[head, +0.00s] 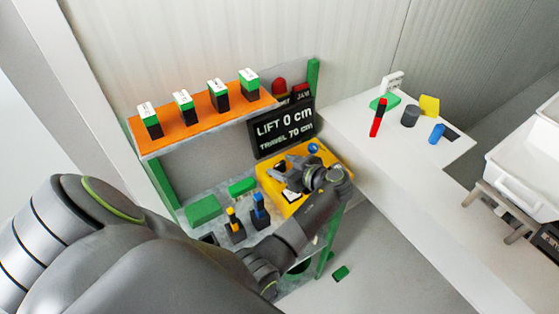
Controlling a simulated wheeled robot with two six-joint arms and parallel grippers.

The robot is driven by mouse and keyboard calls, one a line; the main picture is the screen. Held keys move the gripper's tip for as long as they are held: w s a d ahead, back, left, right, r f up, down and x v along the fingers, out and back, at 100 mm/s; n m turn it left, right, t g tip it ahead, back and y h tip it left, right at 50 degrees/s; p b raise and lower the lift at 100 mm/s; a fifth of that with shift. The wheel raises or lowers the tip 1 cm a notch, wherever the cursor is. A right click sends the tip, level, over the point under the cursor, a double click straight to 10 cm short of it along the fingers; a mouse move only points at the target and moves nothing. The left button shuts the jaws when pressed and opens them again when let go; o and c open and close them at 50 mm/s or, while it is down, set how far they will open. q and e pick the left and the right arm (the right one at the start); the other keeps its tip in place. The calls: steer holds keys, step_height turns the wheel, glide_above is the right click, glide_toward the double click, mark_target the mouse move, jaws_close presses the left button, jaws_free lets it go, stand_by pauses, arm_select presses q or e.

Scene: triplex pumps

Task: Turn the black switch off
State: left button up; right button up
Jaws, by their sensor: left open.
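My left gripper (284,178) is over the yellow panel (332,157) on the grey bench, its jaws open and pointing left. Its body and wrist cover much of the panel. A blue knob (313,148) shows at the panel's far edge, just behind the gripper. I cannot make out the black switch for certain; the gripper may be hiding it. Small white and dark patches show between and below the fingers, too small to tell what they are. I cannot tell whether the fingers touch anything. My right gripper is not in view.
A black sign (282,128) reads "LIFT 0 cm, TRAVEL 70 cm". Joysticks with yellow (233,222) and blue (259,210) tops stand left of the panel. An orange shelf (190,128) holds several green-black blocks. A white table (400,160) at right carries a red-black marker (377,118) and cylinders.

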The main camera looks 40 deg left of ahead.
arm_select(q)
steer(key=shift+d, duration=0.15)
steer(key=shift+c, duration=0.2)
steer(key=c, duration=0.9)
steer(key=shift+s+m+t+h, duration=0.3)
steer(key=shift+m+t, duration=0.7)
steer(key=shift+t, duration=0.2)
steer(key=shift+c, duration=0.2)
steer(key=shift+m+t, duration=0.3)
steer(key=o, duration=1)
steer(key=shift+r, duration=0.1)
